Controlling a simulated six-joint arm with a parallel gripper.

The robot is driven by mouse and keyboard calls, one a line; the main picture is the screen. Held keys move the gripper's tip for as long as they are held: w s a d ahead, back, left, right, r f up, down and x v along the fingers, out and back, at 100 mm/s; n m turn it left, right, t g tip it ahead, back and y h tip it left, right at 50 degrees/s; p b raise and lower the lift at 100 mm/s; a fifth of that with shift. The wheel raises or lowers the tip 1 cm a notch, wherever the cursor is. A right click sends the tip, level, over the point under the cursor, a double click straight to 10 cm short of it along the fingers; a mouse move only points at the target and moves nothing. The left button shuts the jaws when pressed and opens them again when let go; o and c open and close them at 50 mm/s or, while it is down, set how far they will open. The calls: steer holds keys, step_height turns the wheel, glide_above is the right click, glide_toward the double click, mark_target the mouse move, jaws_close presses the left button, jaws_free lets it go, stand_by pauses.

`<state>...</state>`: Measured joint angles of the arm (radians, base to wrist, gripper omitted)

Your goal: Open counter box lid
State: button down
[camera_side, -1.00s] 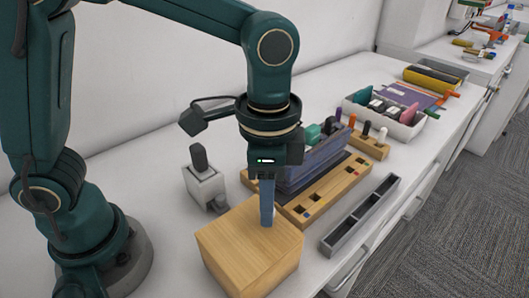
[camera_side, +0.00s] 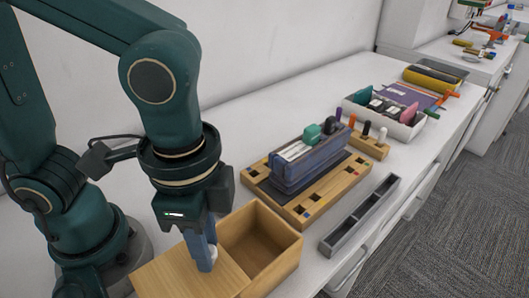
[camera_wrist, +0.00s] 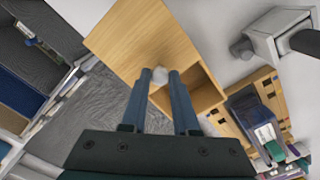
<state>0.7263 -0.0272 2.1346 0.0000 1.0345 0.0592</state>
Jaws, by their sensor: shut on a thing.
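The counter box (camera_side: 270,262) is a light wooden box on the white counter, and its right half is open with an empty inside showing. Its flat wooden lid (camera_side: 165,272) is slid to the left, leaving part of it over the box. A small white knob (camera_side: 212,254) stands on the lid. My gripper (camera_side: 204,256) points down and is shut on the knob. In the wrist view the two fingers sit either side of the knob (camera_wrist: 160,75), with the lid (camera_wrist: 135,40) beyond them.
To the right are a wooden tray (camera_side: 318,211) with a blue block-like holder (camera_side: 305,172), a grey narrow tray (camera_side: 350,225) and a white bin (camera_side: 400,130). The counter's front edge is near.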

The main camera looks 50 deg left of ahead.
steer(key=c, duration=0.7)
jaws_free()
steer(key=shift+o, duration=0.2)
steer(key=shift+r, duration=2.6)
steer(key=shift+w+a, duration=0.15)
steer(key=shift+w, duration=0.1)
steer(key=w+a+n+t, duration=0.3)
steer(key=a+n+t, duration=0.2)
steer(key=a+n, duration=0.4)
steer(key=a, duration=0.2)
steer(key=shift+w+a+f+t, duration=0.2)
steer(key=shift+a+f+t, duration=0.05)
steer(key=shift+a+t, duration=0.1)
